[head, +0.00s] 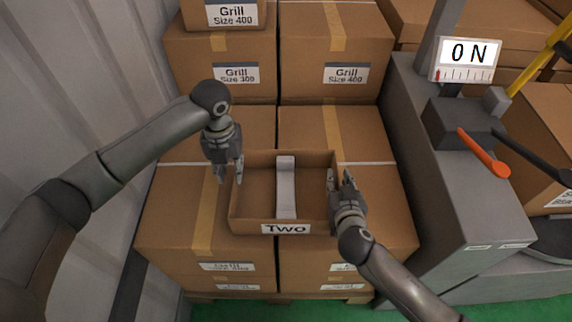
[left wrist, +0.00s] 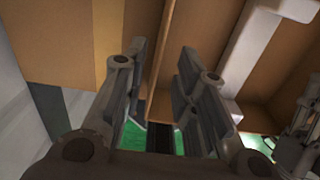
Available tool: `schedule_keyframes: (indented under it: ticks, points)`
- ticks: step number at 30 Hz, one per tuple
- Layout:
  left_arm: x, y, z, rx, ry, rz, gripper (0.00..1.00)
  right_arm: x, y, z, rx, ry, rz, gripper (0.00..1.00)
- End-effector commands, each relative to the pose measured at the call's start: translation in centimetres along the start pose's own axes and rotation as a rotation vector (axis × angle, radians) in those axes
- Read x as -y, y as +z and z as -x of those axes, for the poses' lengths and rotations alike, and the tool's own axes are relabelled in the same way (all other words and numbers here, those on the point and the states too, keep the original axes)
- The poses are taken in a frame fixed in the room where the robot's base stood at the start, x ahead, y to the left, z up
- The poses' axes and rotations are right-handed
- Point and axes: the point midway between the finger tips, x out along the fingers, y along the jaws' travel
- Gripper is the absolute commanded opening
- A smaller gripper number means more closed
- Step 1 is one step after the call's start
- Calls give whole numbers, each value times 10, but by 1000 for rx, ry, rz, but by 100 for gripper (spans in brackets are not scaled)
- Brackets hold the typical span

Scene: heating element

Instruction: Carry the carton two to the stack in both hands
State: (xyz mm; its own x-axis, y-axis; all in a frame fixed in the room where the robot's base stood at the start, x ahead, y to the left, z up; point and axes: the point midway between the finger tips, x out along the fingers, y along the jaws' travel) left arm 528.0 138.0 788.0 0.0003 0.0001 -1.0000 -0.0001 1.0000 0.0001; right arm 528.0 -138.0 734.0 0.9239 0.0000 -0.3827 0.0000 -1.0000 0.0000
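Carton two (head: 285,229) is an open brown box labelled "Two", with a pale strip-shaped part (head: 286,190) inside. It appears level, over the front cartons of the stack (head: 180,210); I cannot tell if it rests on them. My left gripper (head: 229,172) is at the carton's left wall, fingers apart. In the left wrist view the open fingers (left wrist: 163,75) have the wall's edge (left wrist: 165,55) between them, with gaps on both sides. My right gripper (head: 340,182) is at the right wall, one finger inside and one outside, apart; its contact with the wall is unclear.
Taller "Grill" cartons (head: 335,50) stand behind. A corrugated grey wall (head: 80,80) is on the left. Green floor (head: 250,312) shows in front.

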Motion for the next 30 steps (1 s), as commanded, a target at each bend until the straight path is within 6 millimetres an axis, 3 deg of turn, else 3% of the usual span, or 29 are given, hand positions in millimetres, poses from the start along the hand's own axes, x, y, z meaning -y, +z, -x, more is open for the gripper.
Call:
schedule_keyframes:
  ticks: [3,10,24,30]
  points:
    - [0,0,15,2,-1,1,27,0,0,0,0,0,0,27]
    - [0,0,21,-1,1,1,27,0,1,12,2,-1,-2,27]
    - [0,0,21,-1,0,1,27,0,1,98,3,-1,-2,27]
    - [0,0,21,-1,0,1,27,0,0,116,0,0,0,27]
